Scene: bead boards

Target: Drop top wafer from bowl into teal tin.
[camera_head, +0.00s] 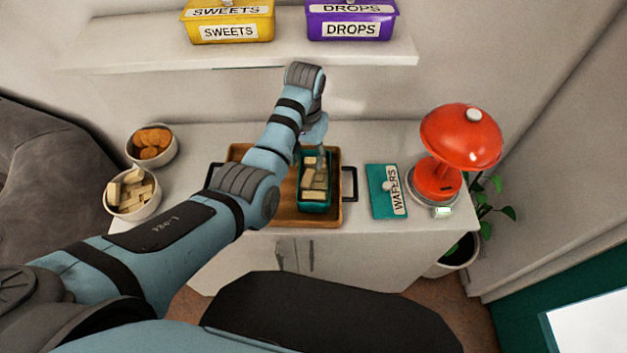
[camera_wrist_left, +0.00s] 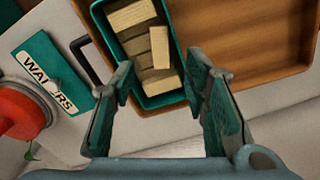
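The teal tin (camera_head: 316,208) stands on a wooden tray and holds several pale wafers; it also shows in the left wrist view (camera_wrist_left: 168,98). One wafer (camera_wrist_left: 160,47) in it lies at an angle across the others. The white bowl (camera_head: 136,212) at the left holds a heap of pale wafers (camera_head: 130,187). My left gripper (camera_head: 320,150) is over the far part of the tin. In the left wrist view its fingers (camera_wrist_left: 163,72) are spread apart, with nothing held between them. My right gripper is not in view.
The wooden tray (camera_head: 236,153) has dark handles. A teal lid (camera_head: 383,207) marked WAFERS lies right of it, beside a red lamp (camera_head: 460,137). A bowl of orange-brown biscuits (camera_head: 152,145) stands behind the wafer bowl. Yellow (camera_head: 230,52) and purple (camera_head: 350,38) tins sit on the shelf above.

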